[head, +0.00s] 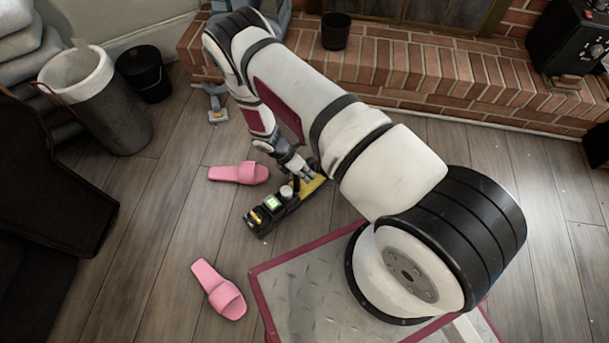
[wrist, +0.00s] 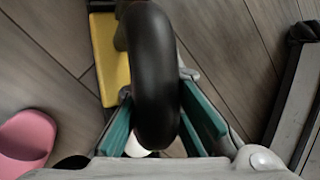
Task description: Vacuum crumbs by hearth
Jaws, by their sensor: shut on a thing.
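A black and yellow handheld vacuum (head: 268,214) with a small green display is low over the floor, at the middle of the head view. I cannot tell if it touches the floor. My gripper (head: 303,176) is shut on its black handle. In the wrist view the handle (wrist: 153,75) lies between the teal finger pads of my gripper (wrist: 155,125), with the yellow body (wrist: 108,58) beyond. My arm hides part of the vacuum. Tiny pale specks, perhaps crumbs, dot the floor right of my arm near the brick hearth (head: 440,75).
Two pink slippers lie on the floor, one (head: 238,173) left of the vacuum, one (head: 218,290) nearer. A grey bin (head: 105,110) and a black bucket (head: 145,73) stand at the left. A black cup (head: 335,31) and a black speaker-like box (head: 568,42) are on the hearth.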

